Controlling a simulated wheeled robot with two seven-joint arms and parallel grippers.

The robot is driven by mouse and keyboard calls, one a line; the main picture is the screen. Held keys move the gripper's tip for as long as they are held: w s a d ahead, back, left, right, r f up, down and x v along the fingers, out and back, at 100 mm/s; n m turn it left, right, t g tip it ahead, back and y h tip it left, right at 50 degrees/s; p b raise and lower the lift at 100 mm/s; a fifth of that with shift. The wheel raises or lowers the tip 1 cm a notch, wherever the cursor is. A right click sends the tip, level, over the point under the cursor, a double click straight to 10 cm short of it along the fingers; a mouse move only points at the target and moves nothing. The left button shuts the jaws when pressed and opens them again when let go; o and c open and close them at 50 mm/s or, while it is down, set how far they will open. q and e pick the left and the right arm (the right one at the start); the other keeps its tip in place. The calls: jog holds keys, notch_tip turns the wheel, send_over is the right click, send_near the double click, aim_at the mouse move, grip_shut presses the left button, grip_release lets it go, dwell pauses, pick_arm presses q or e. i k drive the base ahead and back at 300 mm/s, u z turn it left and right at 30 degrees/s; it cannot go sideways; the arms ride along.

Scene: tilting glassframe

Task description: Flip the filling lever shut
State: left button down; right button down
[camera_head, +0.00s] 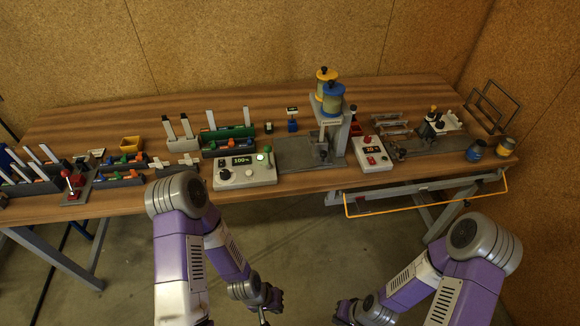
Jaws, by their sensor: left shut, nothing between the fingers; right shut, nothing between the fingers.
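A grey filling stand (345,135) stands at the back middle of the bench, carrying a yellow canister (321,84) and a blue-banded canister (334,103) with black caps. A small dark part (324,150) hangs below its top. I cannot tell for certain which part is the filling lever, or its position. My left gripper (266,313) is low in front of the bench, shut and empty, well away from the stand. My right gripper (338,314) is to its right, also low, shut and empty, partly cut by the picture's lower edge.
A white control box (245,174) reading 100% stands left of the stand, a second white box (371,153) to its right. An orange-edged frame (430,206) juts from the bench front. Open floor lies in front.

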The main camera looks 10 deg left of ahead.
aim_at(267, 147)
jog(key=z, duration=0.8)
jog(key=k, duration=1.1)
jog(key=z, duration=0.1)
jog(key=i, duration=1.35)
jog(key=u, duration=1.75)
jog(key=i, duration=0.8)
jog(key=u, duration=0.85)
